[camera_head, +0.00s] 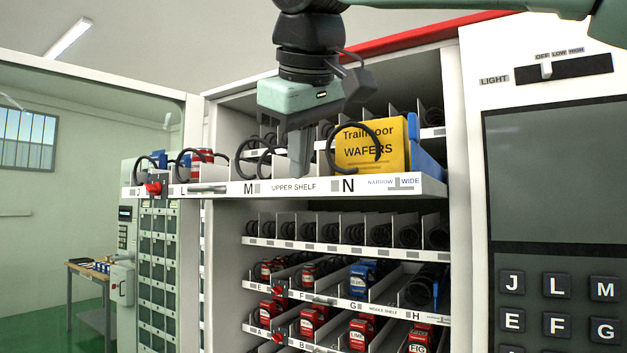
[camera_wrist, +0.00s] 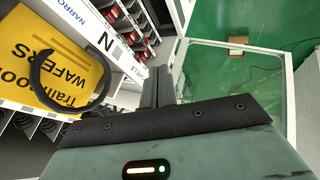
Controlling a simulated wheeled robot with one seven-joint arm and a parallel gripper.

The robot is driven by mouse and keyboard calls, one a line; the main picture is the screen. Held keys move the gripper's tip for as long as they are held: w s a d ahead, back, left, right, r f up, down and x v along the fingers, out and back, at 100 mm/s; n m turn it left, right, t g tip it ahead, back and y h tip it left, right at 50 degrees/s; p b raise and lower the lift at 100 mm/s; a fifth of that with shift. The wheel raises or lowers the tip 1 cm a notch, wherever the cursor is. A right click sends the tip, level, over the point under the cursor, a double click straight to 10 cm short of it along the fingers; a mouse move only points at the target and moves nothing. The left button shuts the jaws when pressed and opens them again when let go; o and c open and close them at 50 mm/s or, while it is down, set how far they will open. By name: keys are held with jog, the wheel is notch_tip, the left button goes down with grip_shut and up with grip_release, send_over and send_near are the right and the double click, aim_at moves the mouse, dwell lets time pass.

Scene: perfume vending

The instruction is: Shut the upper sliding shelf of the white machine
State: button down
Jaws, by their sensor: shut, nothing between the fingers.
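The upper shelf of the white machine shows as a long white front strip (camera_head: 222,189) marked "UPPER SHELF". It is slid out, standing forward of the lower shelves and reaching left past the cabinet side wall. In the wrist view, its strip (camera_wrist: 124,62) runs beside my fingers. My gripper (camera_head: 299,172) points down with its fingers together and empty, the tips at the strip's top edge between the M and N labels. In the wrist view, my gripper (camera_wrist: 158,72) overlaps the strip; I cannot tell whether it touches. A yellow wafers packet (camera_head: 372,147) sits in the shelf, right of my gripper.
Black spiral coils stand along the upper shelf. Lower shelves (camera_head: 345,252) hold small red and blue packs. The glass door (camera_head: 70,120) stands open at left. A control panel with a dark screen (camera_head: 560,175) is at right. The green floor in front is mostly clear.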

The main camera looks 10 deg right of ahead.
jog(key=shift+w+d+f+p, duration=0.25)
jog(key=shift+w+d+f, duration=0.15)
jog(key=shift+w, duration=0.4)
jog(key=shift+w+d+f+p, duration=0.2)
jog(key=shift+w+d+f, duration=0.2)
jog(key=shift+w, duration=0.45)
jog(key=shift+w+d+f+p, duration=0.25)
jog(key=shift+w+d+f, duration=0.15)
jog(key=shift+w, duration=0.4)
